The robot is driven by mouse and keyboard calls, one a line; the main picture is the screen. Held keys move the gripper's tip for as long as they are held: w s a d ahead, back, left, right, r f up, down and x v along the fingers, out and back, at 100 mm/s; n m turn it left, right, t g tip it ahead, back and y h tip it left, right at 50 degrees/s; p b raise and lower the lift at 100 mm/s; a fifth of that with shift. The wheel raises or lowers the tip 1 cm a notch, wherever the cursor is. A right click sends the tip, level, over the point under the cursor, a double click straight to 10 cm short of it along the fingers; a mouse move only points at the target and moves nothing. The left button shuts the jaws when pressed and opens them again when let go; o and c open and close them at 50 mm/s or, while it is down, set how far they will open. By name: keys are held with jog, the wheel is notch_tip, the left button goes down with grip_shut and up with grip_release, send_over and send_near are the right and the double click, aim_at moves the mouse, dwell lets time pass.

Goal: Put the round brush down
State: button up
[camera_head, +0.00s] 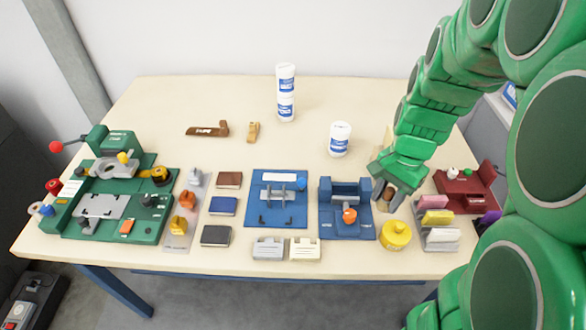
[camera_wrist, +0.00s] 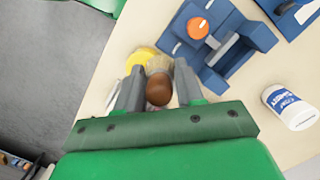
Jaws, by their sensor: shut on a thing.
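The round brush shows a brown knob-like handle (camera_wrist: 159,90) and pale bristles (camera_wrist: 158,64) in the wrist view. My gripper (camera_wrist: 152,78) is shut on it, with one grey finger on each side. In the head view my gripper (camera_head: 386,196) is over the right part of the table, between the blue fixture and the maroon stand. The brush (camera_head: 389,193) is mostly hidden there by the fingers. I cannot tell whether its bristles touch the table.
A yellow round tin (camera_head: 396,236) stands just in front of my gripper. The blue fixture (camera_head: 346,218) with an orange knob is to its left, the maroon stand (camera_head: 472,190) to its right. A white tub (camera_head: 339,140) stands behind. The table's (camera_head: 180,100) back left is clear.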

jog(key=w+a, duration=0.3)
jog(key=a, duration=0.3)
jog(key=w+a, duration=0.4)
jog(key=a, duration=0.2)
jog(key=w+a, duration=0.3)
jog(key=a, duration=0.4)
jog(key=shift+w+f, duration=0.15)
jog(key=shift+f, duration=0.05)
jog(key=shift+w+a, duration=0.15)
jog(key=shift+w, duration=0.05)
jog(key=w+a+f, duration=0.2)
jog(key=w+f, duration=0.2)
jog(key=w, duration=0.4)
send_over(287, 169)
jog(key=s, duration=0.1)
jog(key=f, duration=0.4)
jog(key=shift+d, duration=0.4)
jog(key=shift+w+a+f, duration=0.2)
jog(key=shift+w+f, duration=0.5)
jog(key=shift+f, duration=0.1)
jog(key=shift+w+f, duration=0.1)
jog(key=shift+f, duration=1.6)
jog(key=shift+f, duration=0.1)
